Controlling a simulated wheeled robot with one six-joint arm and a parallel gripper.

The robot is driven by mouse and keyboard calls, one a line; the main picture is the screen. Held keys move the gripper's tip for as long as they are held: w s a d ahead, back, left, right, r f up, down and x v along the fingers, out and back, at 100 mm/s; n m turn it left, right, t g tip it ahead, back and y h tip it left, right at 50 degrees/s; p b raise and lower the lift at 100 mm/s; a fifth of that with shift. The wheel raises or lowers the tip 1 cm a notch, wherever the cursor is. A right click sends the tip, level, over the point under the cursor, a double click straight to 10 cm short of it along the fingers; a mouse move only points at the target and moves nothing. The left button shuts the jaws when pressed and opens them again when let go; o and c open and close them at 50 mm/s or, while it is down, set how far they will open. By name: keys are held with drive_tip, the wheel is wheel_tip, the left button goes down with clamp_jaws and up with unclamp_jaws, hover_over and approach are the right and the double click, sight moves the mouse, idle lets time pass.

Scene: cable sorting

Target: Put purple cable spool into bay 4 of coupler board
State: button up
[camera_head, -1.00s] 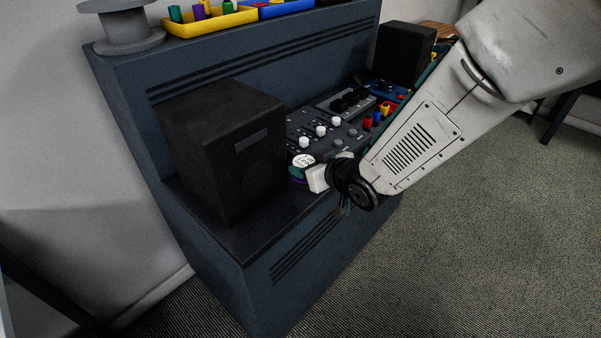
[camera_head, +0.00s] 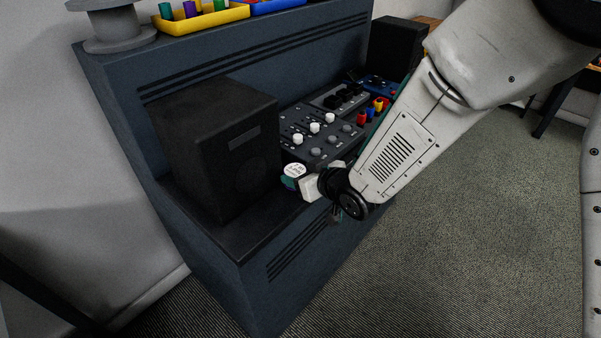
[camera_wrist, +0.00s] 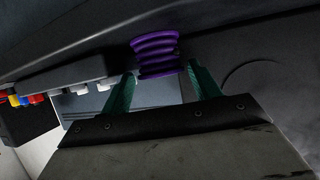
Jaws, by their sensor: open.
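The purple cable spool (camera_wrist: 157,50) shows ribbed and purple in the wrist view, against a dark surface at the top. In the head view its white, marked end (camera_head: 294,170) faces up near the console's front edge, beside the black speaker. My gripper (camera_wrist: 160,75) is open, its green fingers on either side of the spool's near end. Gaps show between the fingers and the spool. My gripper (camera_head: 297,182) hides most of the spool's side in the head view. I cannot tell for sure which panel is the coupler board, and no bay numbers are readable.
A black speaker (camera_head: 215,145) stands close to the left. A mixer panel with white knobs (camera_head: 314,127) lies behind the gripper. Red, yellow and blue plugs (camera_head: 370,112) stand to the right, partly behind my arm. A yellow tray (camera_head: 205,20) sits on the upper shelf.

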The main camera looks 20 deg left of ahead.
drive_tip(key=v, duration=1.1)
drive_tip(key=shift+d+r, duration=0.1)
